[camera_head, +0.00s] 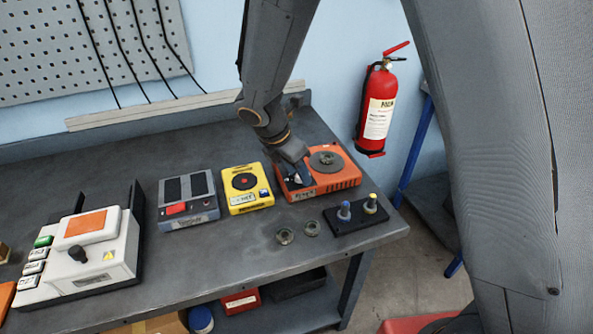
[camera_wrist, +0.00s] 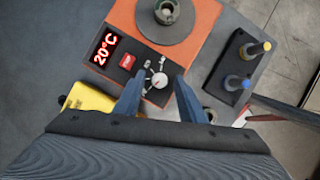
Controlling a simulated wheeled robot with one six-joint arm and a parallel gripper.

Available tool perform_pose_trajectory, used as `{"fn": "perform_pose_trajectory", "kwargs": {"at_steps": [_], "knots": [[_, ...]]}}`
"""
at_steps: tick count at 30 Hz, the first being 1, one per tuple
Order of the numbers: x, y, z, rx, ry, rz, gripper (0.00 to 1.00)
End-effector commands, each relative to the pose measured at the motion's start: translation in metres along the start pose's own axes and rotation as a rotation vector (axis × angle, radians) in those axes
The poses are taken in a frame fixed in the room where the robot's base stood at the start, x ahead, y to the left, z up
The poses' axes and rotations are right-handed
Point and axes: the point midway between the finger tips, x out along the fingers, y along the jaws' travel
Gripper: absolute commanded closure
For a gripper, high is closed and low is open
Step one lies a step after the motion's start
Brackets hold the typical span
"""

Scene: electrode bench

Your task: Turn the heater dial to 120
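The orange heater (camera_head: 342,183) sits at the right end of the bench, with a round grey hot plate (camera_head: 326,160) on top. In the wrist view the heater (camera_wrist: 125,16) shows a red-lit display (camera_wrist: 104,48) reading 20°C, a red button (camera_wrist: 127,61) and a white round dial (camera_wrist: 159,81). My gripper (camera_wrist: 160,88) is open, pointing at the front panel, with one blue-grey finger on each side of the dial. A gap shows between the fingers, and I cannot tell whether they touch the dial. In the head view my gripper (camera_head: 298,180) covers part of the panel.
A yellow device (camera_head: 245,198) stands left of the heater. A black holder (camera_head: 357,220) with blue-topped and yellow-topped posts is in front. Two small metal rings (camera_head: 285,236) lie on the bench. A fire extinguisher (camera_head: 377,110) hangs behind on the right.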

Motion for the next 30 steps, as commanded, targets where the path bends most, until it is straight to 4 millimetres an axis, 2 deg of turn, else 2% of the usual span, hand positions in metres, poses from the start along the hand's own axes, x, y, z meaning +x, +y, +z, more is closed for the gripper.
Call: {"fn": "perform_pose_trajectory", "kwargs": {"at_steps": [1,6,7,20,30], "knots": [[-0.0001,-0.0001,0.0000,0.000,0.000,0.000,0.70],[-0.0002,-0.0001,0.0000,0.000,0.000,0.000,0.98],[-0.0002,-0.0001,0.0000,0.000,0.000,0.000,1.00],[-0.0003,0.0006,0.0000,0.086,0.000,-0.038,1.00],[-0.0001,0.0033,0.0004,0.346,0.000,-0.145,1.00]]}}
